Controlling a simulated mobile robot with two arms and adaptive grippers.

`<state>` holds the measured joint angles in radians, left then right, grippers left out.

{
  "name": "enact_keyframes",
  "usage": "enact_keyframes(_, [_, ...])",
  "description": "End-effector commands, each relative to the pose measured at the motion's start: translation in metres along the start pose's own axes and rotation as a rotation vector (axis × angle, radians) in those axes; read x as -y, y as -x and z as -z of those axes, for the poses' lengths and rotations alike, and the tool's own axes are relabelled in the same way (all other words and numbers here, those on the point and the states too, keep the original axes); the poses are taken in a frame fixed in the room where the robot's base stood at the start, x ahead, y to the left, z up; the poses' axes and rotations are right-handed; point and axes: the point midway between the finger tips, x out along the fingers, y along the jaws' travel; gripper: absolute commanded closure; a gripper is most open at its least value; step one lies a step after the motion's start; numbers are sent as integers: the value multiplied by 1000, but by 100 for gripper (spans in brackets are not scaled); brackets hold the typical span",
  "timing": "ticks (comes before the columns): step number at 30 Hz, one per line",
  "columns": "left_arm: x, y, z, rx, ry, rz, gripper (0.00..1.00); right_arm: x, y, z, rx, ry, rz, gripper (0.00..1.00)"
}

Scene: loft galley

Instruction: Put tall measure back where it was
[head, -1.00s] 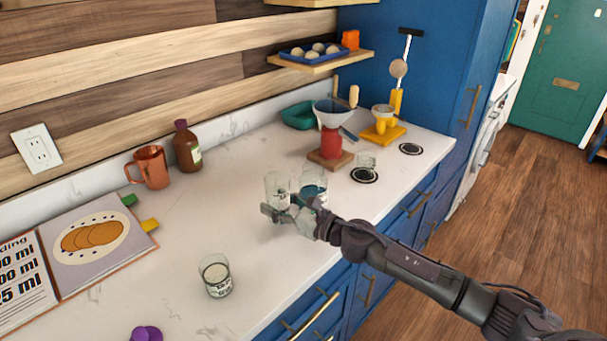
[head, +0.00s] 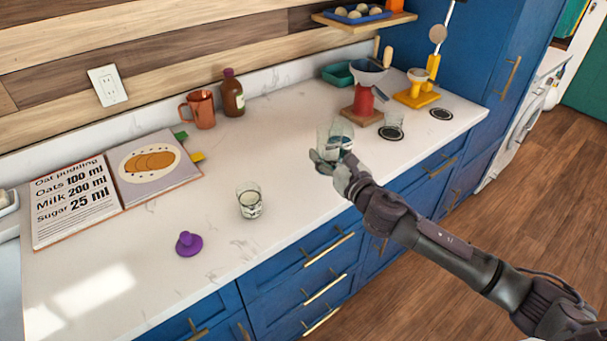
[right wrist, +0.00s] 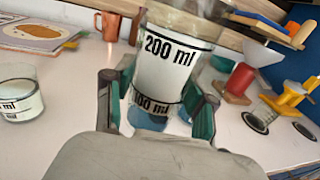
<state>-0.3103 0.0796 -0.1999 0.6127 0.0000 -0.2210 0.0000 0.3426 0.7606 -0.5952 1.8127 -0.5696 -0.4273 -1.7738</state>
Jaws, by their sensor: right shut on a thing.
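I cannot tell if the measure's base touches the counter. My left gripper is not in view.
A short measure with white contents (head: 250,203) and a purple knobbed object (head: 188,244) stand left on the counter. An open recipe book (head: 115,185) lies left.

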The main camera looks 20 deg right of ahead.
Motion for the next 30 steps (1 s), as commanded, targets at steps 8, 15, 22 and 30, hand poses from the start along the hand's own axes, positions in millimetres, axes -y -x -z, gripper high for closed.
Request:
enact_keyframes(8, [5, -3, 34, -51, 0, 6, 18, -31, -51, 35, 2, -4, -1, 90])
enact_keyframes(15, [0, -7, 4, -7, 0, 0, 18, -38, -63, 52, -1, -3, -2, 90])
enact_keyframes(22, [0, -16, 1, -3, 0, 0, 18, -38, -63, 82, 0, -2, -2, 90])
enact_keyframes(30, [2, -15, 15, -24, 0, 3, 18, -37, -63, 83, 1, 1, -3, 90])
